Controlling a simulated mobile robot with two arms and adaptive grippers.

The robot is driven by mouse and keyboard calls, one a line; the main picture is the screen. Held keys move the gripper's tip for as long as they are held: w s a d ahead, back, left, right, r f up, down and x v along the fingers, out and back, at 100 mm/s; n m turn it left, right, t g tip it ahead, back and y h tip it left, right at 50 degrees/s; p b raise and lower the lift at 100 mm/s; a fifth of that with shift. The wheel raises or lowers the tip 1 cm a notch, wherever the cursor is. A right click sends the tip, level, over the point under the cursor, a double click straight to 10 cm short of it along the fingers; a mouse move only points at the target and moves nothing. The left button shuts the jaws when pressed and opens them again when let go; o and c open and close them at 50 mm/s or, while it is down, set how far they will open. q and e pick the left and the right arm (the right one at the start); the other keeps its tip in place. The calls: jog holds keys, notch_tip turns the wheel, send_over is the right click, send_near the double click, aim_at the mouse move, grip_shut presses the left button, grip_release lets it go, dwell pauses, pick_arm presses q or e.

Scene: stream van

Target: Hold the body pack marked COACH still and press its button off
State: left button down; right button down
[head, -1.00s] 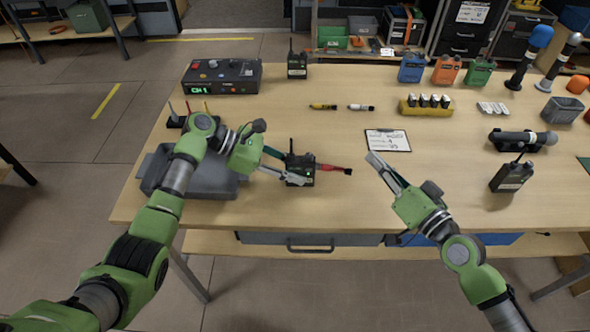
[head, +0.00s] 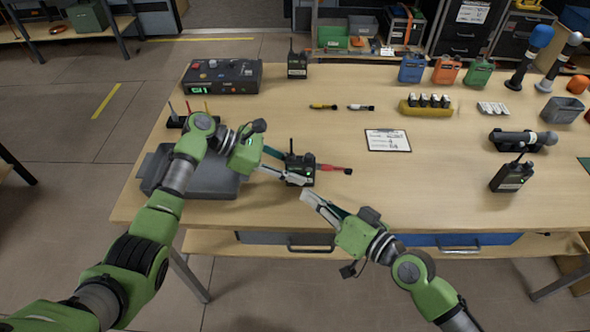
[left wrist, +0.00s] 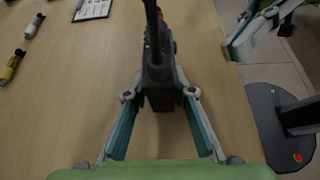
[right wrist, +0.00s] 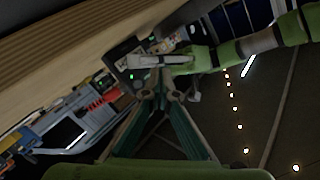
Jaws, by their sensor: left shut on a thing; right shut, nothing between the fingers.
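A black body pack (head: 300,163) with an antenna and a small green light stands near the table's front edge; no COACH marking is readable. My left gripper (head: 286,176) is shut on it, and the left wrist view shows the pack (left wrist: 160,98) between the fingers. My right gripper (head: 308,196) is shut and empty, its tips just in front of the pack and apparently apart from it. In the right wrist view, the pack's green-lit face (right wrist: 127,73) is ahead of the closed fingers (right wrist: 160,83). I cannot make out the button.
A red item (head: 335,169) lies right of the pack. A grey tray (head: 210,187) is to the left. Other black packs stand at the back (head: 298,66) and at the right (head: 512,176). A clipboard (head: 388,141) lies behind.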

jog(key=shift+w, duration=2.1)
jog(key=shift+w, duration=0.1)
jog(key=shift+w, duration=0.3)
jog(key=shift+w, duration=0.2)
jog(key=shift+s, duration=0.65)
jog(key=shift+s, duration=3.05)
pick_arm(q)
jog(key=c, duration=1.6)
grip_release()
jog(key=shift+c, duration=0.2)
